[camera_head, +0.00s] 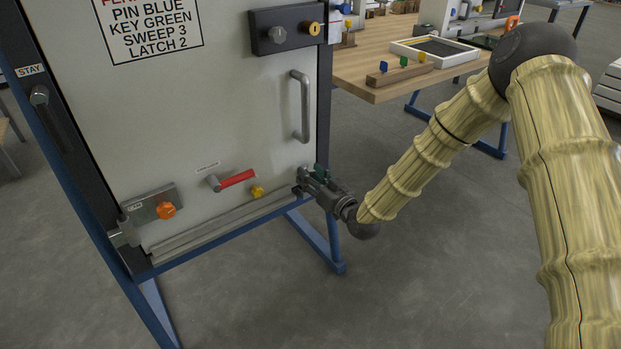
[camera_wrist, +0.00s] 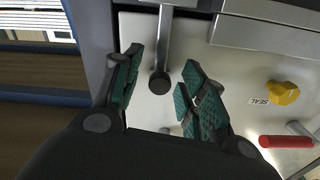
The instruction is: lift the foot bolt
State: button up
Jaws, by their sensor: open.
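The foot bolt shows in the wrist view as a grey rod (camera_wrist: 165,45) with a dark round knob (camera_wrist: 159,83) at its end, on the pale door panel. My gripper (camera_wrist: 163,58) is open, with one green-padded finger on each side of the rod. Gaps show between the pads and the rod, and I cannot tell the depth or any contact. In the head view my gripper (camera_head: 306,181) is at the lower right corner of the door panel (camera_head: 220,110) and hides most of the bolt there.
A yellow knob (camera_head: 257,191) and a red-handled lever (camera_head: 237,178) are left of my gripper. A metal rail (camera_head: 220,224) runs along the panel's bottom. A vertical grey handle (camera_head: 302,105) stands above my gripper. A wooden table (camera_head: 375,65) is behind at right.

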jog(key=shift+a, duration=0.1)
jog(key=shift+c, duration=0.4)
grip_shut()
jog(key=shift+w+r+p, duration=0.1)
jog(key=shift+r+p, duration=0.9)
jog(key=shift+r, duration=0.6)
jog(key=shift+o, duration=0.4)
grip_release()
